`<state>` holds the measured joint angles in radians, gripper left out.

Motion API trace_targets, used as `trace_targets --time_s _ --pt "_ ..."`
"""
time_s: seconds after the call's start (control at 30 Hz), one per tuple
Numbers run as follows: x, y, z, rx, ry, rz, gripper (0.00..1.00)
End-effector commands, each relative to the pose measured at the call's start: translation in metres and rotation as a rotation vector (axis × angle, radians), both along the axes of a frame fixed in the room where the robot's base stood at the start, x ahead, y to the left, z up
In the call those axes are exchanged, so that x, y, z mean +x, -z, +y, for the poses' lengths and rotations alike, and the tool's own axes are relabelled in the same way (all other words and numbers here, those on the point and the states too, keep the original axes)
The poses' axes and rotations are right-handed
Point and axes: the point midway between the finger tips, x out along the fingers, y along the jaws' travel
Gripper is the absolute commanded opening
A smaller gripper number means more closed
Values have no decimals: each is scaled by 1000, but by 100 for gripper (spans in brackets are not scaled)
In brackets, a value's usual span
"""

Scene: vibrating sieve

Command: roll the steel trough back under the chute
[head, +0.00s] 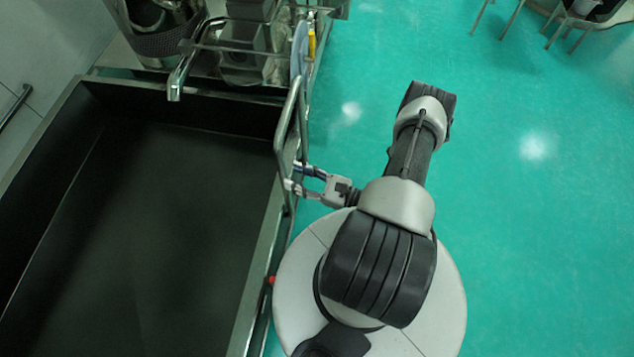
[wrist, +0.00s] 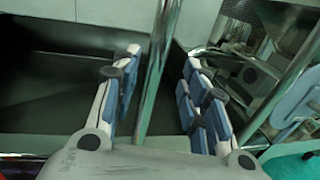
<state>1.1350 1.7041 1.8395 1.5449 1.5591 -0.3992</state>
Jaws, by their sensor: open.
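The steel trough (head: 256,282) is a large, dark, open box filling the left of the head view. Its looped tube handle (head: 279,134) stands on its right rim. My gripper (head: 296,178) is at the handle's near upright, with its fingers open. In the wrist view the bar of the handle (wrist: 157,70) passes between the two blue-padded fingers (wrist: 161,65), with a visible gap on both sides.
The sieve machine (head: 155,42) with its round drum stands beyond the trough's far end. Open green floor (head: 530,220) lies to the right. Chair or stool legs (head: 510,20) show at the top right. A wall (head: 30,50) is at the left.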

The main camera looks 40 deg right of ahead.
Motion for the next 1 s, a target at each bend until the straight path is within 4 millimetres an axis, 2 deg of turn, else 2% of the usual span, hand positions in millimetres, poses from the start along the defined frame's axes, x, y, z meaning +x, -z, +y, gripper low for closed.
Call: trace_targets --time_s 0.03,0.2,0.4,0.6,1.0 --pt "-9 0 -8 0 9 -1 40" --pt "-37 0 -20 -2 6 -1 40" --pt "-57 0 -30 -2 2 -1 40" --pt "-63 0 -32 -1 0 0 40" --pt "-63 0 -32 -1 0 0 40"
